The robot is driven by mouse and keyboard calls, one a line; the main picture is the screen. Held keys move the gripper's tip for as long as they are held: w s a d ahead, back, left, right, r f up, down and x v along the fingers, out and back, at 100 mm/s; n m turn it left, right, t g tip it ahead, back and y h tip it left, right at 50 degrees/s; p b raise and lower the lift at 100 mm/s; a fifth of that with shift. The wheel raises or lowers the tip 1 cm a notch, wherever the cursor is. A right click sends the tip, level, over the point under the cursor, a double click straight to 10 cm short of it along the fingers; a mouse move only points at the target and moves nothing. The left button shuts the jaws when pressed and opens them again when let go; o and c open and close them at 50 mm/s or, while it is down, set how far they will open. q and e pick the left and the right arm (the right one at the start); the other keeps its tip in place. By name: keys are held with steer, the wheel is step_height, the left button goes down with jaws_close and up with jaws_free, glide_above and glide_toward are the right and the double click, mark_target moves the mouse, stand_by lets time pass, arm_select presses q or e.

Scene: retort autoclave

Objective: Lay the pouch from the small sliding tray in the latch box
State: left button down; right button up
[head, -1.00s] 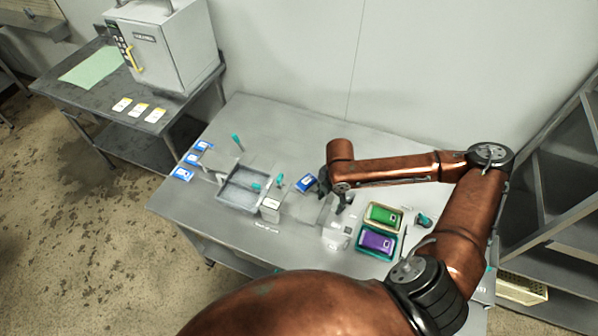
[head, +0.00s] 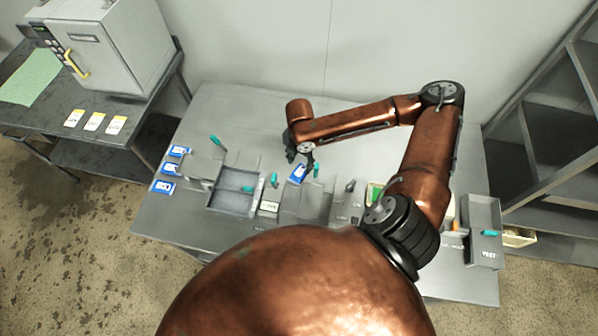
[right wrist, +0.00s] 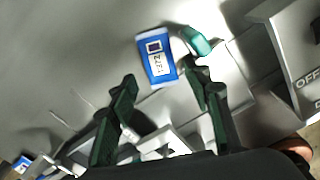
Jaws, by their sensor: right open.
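A blue pouch (head: 298,173) with a white label lies near the table's middle. In the right wrist view the blue pouch (right wrist: 156,62) lies just beyond the fingertips, with a teal handle (right wrist: 197,42) beside its upper right. My right gripper (head: 301,153) is at the pouch's far edge in the head view; its fingers (right wrist: 162,82) are open and empty. Whether they touch the pouch is unclear. A grey open box (head: 233,203) with a teal piece stands to the left. I cannot tell which fixture is the latch box. My left gripper is out of view.
Several blue-and-white pouches (head: 170,168) lie at the table's left edge. A grey bin (head: 484,240) stands at the right. A green item (head: 374,193) is partly hidden by my arm. A side table at left holds a white cabinet (head: 110,45). The table's back is clear.

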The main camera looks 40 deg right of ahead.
mark_target(300, 172)
steer(key=shift+w+f, duration=0.15)
steer(key=shift+f, duration=0.75)
step_height(300, 172, down, 5)
steer(key=shift+r+b, duration=0.1)
steer(key=shift+b, duration=0.25)
steer(key=shift+r, duration=0.1)
steer(key=shift+c, duration=0.7)
steer(key=c, duration=0.9)
steer(key=shift+r, duration=0.1)
